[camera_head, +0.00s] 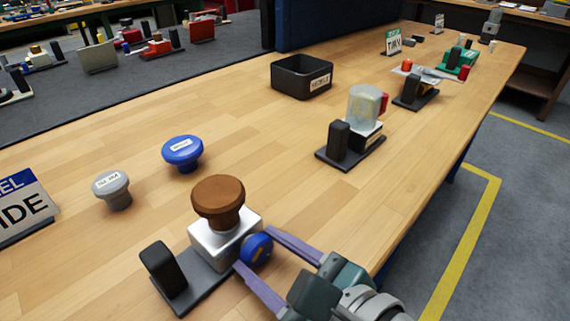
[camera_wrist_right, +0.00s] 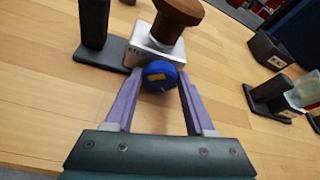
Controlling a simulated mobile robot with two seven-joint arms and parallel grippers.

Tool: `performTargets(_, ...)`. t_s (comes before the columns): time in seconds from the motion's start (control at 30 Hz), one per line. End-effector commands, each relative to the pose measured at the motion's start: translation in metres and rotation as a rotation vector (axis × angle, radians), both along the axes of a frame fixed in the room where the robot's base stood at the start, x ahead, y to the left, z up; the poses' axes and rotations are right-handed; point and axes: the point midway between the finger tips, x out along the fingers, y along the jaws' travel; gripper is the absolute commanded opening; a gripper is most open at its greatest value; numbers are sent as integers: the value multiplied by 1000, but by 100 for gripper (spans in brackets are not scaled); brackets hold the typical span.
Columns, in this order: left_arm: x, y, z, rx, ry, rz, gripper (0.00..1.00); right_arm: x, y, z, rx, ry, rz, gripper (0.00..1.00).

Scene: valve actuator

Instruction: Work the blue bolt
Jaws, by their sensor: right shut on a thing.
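The blue bolt (camera_head: 257,249) is a round blue knob with a yellow mark, on the side of a silver block (camera_head: 226,240) that carries a brown mushroom knob (camera_head: 218,200). My right gripper (camera_head: 254,251) has its two purple fingers on either side of the bolt and is shut on it. In the right wrist view the blue bolt (camera_wrist_right: 159,76) sits between the fingertips (camera_wrist_right: 158,78), in front of the silver block (camera_wrist_right: 155,52). My left gripper is not in view.
The block stands on a dark base with a black post (camera_head: 163,269). A blue knob (camera_head: 183,153) and a grey knob (camera_head: 112,190) stand at the left. Behind are a black bin (camera_head: 301,76) and a clear-capped fixture (camera_head: 364,106). The table's right edge is close to my arm.

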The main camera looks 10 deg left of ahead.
Motion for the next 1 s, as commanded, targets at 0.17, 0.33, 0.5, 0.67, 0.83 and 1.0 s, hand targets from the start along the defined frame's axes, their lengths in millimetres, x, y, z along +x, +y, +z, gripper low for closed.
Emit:
performTargets(0.17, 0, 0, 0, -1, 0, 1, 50, 0, 0, 0, -6, -8, 0, 0)
performTargets(0.33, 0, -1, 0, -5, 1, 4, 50, 0, 0, 0, -6, -8, 0, 0)
performTargets(0.5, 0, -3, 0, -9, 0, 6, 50, 0, 0, 0, -6, -7, -1, 64)
performTargets(0.67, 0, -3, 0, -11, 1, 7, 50, 0, 0, 0, -5, -7, 0, 82)
performTargets(0.83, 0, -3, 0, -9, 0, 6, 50, 0, 0, 0, -5, -7, 0, 85)
performTargets(1.0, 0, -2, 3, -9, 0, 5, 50, -3, -3, 1, -7, -6, 0, 85)
